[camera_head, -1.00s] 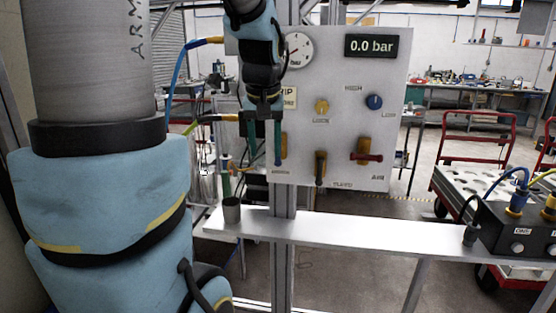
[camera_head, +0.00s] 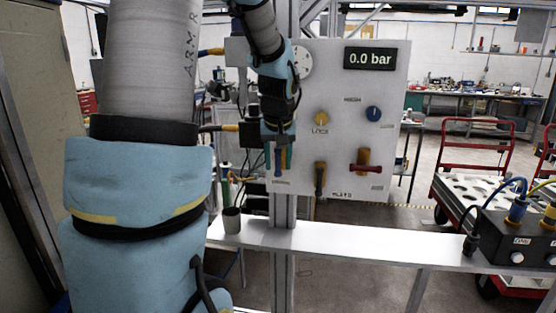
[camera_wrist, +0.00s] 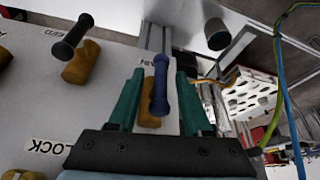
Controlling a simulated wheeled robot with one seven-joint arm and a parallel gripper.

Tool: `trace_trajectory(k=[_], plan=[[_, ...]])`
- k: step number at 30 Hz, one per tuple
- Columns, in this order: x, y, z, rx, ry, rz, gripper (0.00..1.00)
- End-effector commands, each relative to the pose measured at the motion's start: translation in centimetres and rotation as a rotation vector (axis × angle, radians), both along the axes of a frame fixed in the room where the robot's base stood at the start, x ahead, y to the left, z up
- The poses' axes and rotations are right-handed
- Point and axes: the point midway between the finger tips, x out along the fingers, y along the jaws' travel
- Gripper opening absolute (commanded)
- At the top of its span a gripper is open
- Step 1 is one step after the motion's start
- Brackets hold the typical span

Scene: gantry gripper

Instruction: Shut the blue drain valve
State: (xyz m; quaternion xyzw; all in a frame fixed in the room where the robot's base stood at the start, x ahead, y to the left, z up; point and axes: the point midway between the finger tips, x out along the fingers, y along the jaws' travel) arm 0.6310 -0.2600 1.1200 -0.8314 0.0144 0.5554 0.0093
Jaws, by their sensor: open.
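The blue drain valve (camera_head: 278,162) is on the lower left of the white panel, its blue handle pointing down. In the wrist view the blue handle (camera_wrist: 160,88) stands out over a yellow valve body (camera_wrist: 150,116), with a partly hidden label ending in "AIN" behind it. My gripper (camera_head: 279,156) is at the valve with its jaws open. In the wrist view one teal finger of my gripper (camera_wrist: 160,76) is on each side of the handle, with gaps showing. I cannot tell how deep the handle sits between the fingers.
The black-handled valve (camera_head: 320,178) and the red-handled valve (camera_head: 364,165) sit to the right on the panel (camera_head: 395,110). The yellow knob (camera_head: 321,118) is above them. A grey cup (camera_head: 231,220) stands on the shelf (camera_head: 340,240) below left. The display (camera_head: 370,59) reads 0.0 bar.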

Motion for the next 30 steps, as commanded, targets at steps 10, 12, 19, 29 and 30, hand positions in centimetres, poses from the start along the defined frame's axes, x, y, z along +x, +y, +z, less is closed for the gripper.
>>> trace_trajectory(k=[10,12,19,29,30], plan=[[0.14,0.01,-0.44,0.000,0.000,0.000,0.49],[0.14,0.02,-0.43,0.000,0.000,0.000,0.42],[0.13,0.02,-0.42,0.000,0.000,0.000,0.16],[0.13,0.02,-0.40,0.000,0.000,0.000,0.00],[0.13,0.02,-0.40,0.000,0.000,0.000,0.00]])
